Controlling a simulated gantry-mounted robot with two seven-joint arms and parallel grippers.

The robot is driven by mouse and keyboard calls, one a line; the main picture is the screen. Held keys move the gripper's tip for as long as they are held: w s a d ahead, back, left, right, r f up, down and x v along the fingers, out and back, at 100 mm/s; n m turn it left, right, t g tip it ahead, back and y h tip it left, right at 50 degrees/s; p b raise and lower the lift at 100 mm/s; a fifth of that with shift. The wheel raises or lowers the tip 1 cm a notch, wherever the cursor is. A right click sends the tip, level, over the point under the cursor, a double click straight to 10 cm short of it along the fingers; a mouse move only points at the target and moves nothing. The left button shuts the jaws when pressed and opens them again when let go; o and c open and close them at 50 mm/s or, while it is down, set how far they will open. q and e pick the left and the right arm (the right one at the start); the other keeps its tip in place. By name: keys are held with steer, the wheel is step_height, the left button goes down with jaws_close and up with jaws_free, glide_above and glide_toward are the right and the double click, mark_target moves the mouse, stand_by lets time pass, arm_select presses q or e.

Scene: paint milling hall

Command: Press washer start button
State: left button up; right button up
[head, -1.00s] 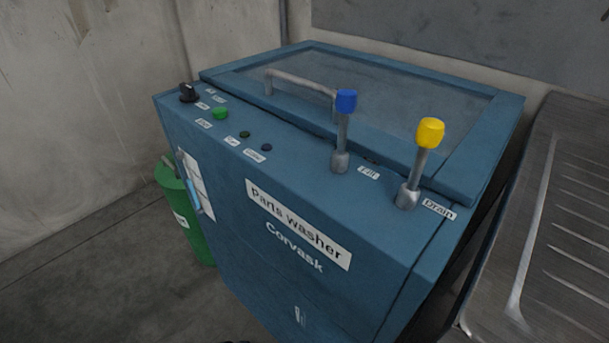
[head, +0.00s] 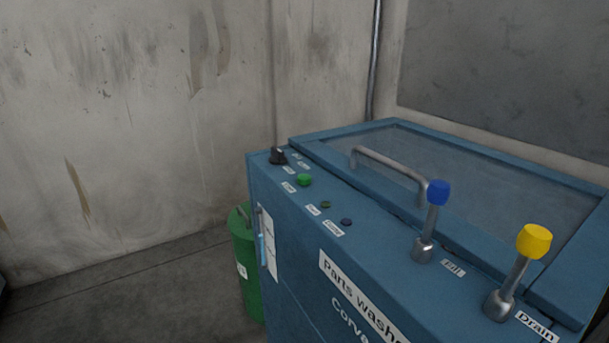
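The blue parts washer (head: 375,215) stands at the right of the head view, its glazed lid (head: 480,180) closed. A green button (head: 304,180) sits on its top panel, near the far left corner, with a small label in front of it that is too small to read surely. A black knob (head: 278,156) is just behind the button. Two small dark round spots, one greenish (head: 325,204) and one bluish (head: 346,222), lie nearer along the panel. Neither of my grippers is in view.
A lever with a blue knob (head: 438,192) and one with a yellow knob (head: 534,241) stand up from the panel's right part. The lid has a metal handle (head: 390,170). A green bin (head: 245,265) stands left of the washer. The floor (head: 120,290) at left is clear.

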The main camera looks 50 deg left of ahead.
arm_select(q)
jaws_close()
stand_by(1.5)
